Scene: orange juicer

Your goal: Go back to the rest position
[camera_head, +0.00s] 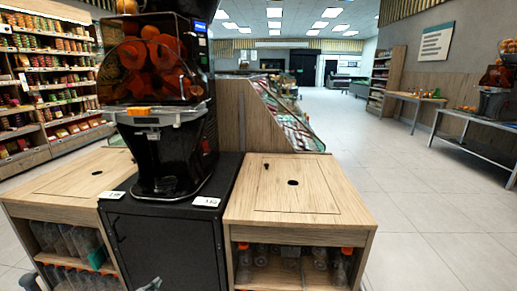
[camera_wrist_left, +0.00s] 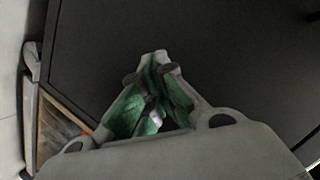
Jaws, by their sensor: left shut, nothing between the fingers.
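My left gripper (camera_head: 150,284) just shows at the bottom edge of the head view, in front of the black cabinet (camera_head: 160,248). In the left wrist view its green-padded fingers (camera_wrist_left: 153,62) meet at the tips, with nothing between them. The orange juicer (camera_head: 158,100) stands on the cabinet, with oranges behind its dark clear cover. My left gripper is low and apart from the juicer. My right gripper is in neither view.
Wooden counters stand on both sides of the cabinet, the right one (camera_head: 292,195) with bottles (camera_head: 290,265) below. Stocked shelves (camera_head: 48,75) line the left wall. The tiled floor (camera_head: 420,200) at right is open, up to a side table (camera_head: 480,122).

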